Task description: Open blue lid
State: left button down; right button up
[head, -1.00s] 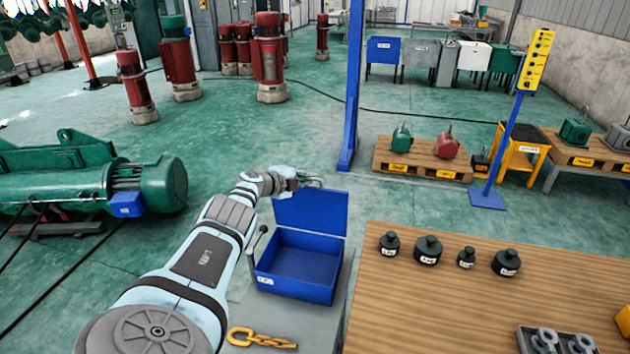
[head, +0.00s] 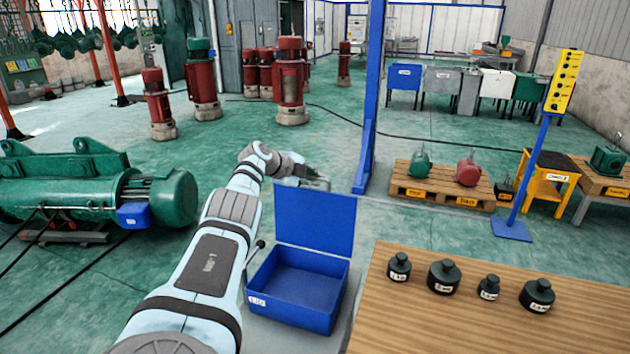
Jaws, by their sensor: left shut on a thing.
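The blue lid (head: 315,222) stands upright at the back of the blue box (head: 300,290), whose empty inside shows. My left gripper (head: 318,184) is at the top edge of the lid, towards its middle, and is shut on it. Its fingertips are small and partly hidden at the lid's edge. My left arm reaches past the box's left side. My right gripper is not in view.
A wooden table (head: 450,330) with several black weights (head: 444,276) stands right of the box. A blue post (head: 370,110) rises behind the lid. A green hoist (head: 90,200) lies at the left.

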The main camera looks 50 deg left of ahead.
pick_arm(q)
jog(key=c, duration=1.7)
grip_release()
jog(key=shift+w, duration=0.1)
jog(key=shift+s+a+r, duration=0.2)
jog(key=shift+s+a, duration=0.25)
jog(key=shift+s, duration=0.15)
jog(key=d+v, duration=0.1)
jog(key=v, duration=0.5)
jog(key=shift+r, duration=0.3)
jog(key=shift+s, duration=0.1)
